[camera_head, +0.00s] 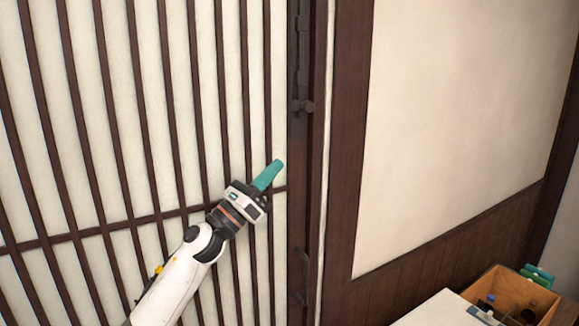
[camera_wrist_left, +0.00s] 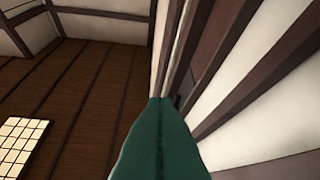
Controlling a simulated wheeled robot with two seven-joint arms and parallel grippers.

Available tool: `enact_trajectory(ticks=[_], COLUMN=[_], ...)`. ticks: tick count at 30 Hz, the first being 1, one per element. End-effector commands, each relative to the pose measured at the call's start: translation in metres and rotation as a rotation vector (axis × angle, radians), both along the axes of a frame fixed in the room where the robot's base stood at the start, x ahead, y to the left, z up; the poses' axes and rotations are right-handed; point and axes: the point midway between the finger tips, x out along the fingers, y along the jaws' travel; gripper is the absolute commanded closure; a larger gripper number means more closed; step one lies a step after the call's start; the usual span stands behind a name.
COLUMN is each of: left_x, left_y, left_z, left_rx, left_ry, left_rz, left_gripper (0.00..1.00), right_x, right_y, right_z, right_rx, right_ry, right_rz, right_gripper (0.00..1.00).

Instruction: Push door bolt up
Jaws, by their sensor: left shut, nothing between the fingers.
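The door bolt (camera_head: 301,60) is a dark metal rod with a small knob at its lower end, fixed upright on the dark door stile in the upper middle of the head view. My left gripper (camera_head: 274,165) has teal fingers that are shut with nothing between them. It is below and to the left of the bolt's knob, apart from it, in front of the slatted door (camera_head: 232,120). In the left wrist view the shut teal fingers (camera_wrist_left: 160,100) point toward the ceiling and the door frame. I cannot make out the bolt there. My right gripper is not in view.
A dark pull handle (camera_head: 303,275) is lower on the stile. A cream wall panel (camera_head: 455,110) is to the right. A wooden box (camera_head: 510,284) with bottles and a white surface (camera_head: 440,311) are at the lower right. The space in front of the stile looks free.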

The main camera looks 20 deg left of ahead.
Motion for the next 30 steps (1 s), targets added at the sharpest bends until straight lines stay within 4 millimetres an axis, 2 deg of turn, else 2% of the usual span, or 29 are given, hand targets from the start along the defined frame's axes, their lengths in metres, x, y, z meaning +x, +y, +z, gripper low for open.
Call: enact_trajectory(ticks=[1, 6, 23, 26, 29, 30], left_x=[-0.005, -0.012, -0.013, -0.013, -0.016, -0.019], left_y=[0.003, 0.007, 0.007, 0.007, 0.007, 0.009], left_z=[-0.008, -0.011, -0.013, -0.028, -0.065, -0.086], left_rx=[0.001, -0.001, -0.011, -0.104, -0.326, -0.449], left_ry=[0.002, 0.001, 0.008, 0.067, 0.207, 0.284], left_rz=[0.000, -0.001, -0.004, -0.016, -0.038, -0.043], left_gripper=[1.00, 1.00, 1.00, 1.00, 1.00, 1.00], right_x=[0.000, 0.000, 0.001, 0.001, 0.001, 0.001], right_y=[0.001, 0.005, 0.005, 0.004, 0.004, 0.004], right_z=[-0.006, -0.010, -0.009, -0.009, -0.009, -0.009], right_rx=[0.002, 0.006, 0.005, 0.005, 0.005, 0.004], right_ry=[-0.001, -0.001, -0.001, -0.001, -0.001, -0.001], right_rz=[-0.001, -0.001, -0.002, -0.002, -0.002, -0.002], right_gripper=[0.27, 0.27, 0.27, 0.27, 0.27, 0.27])
